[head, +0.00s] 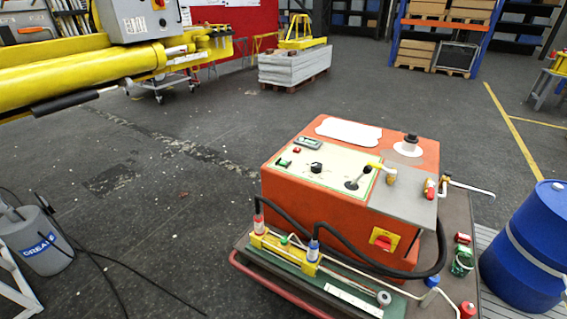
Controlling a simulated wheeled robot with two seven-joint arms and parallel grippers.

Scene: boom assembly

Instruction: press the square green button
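The square green button (284,162) is at the left end of the cream control panel (328,173). The panel lies on top of an orange machine box (285,186). The button looks small and dark green, and I cannot tell whether it is pressed in. A small red button (297,150) and a grey display (308,143) are just behind it. Neither of my grippers shows in the head view.
A yellow valve lever (380,167) stands at the panel's right edge. Hoses and a yellow fitting block (285,252) are in front of the box. A blue drum (530,243) stands right, a grey grease bucket (45,242) left. A yellow boom (80,67) reaches in at upper left. Floor left of the box is mostly clear.

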